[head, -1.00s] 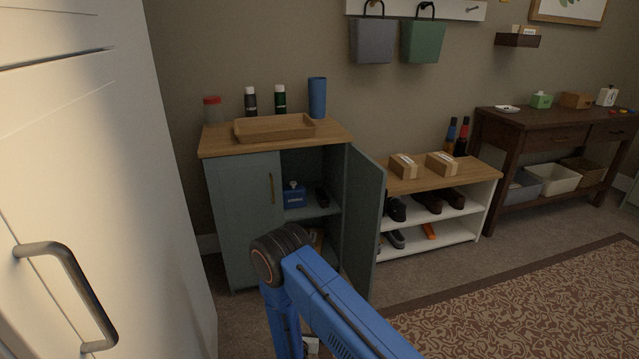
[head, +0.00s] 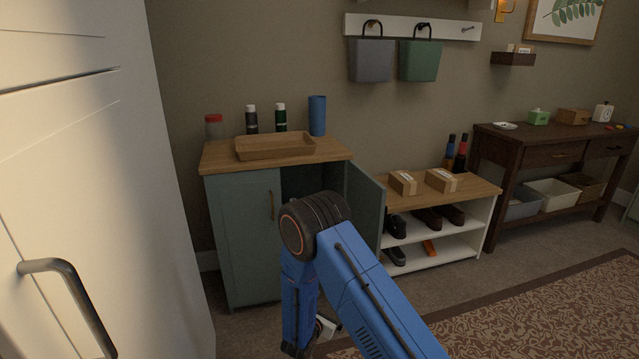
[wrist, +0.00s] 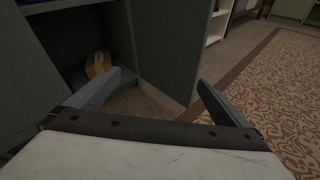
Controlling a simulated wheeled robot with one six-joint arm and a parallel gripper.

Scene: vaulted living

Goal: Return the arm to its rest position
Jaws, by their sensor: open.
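My arm, blue with a dark elbow joint, stands in front of the grey-green cabinet (head: 242,240) in the head view. My gripper (wrist: 158,92) shows in the wrist view with its two fingers spread wide and nothing between them. In the head view only a small pale part near the gripper end shows low down, partly hidden by the arm. The cabinet's right door (head: 368,222) stands open. It also shows in the wrist view (wrist: 165,45), just beyond the fingers.
A cardboard box (wrist: 98,64) sits inside the cabinet's lower part. A wooden tray (head: 275,147) lies on the cabinet top. A white shoe bench (head: 488,212) stands to the right, and a white door or tall unit (head: 110,190) at the left. The patterned rug (head: 560,310) is clear.

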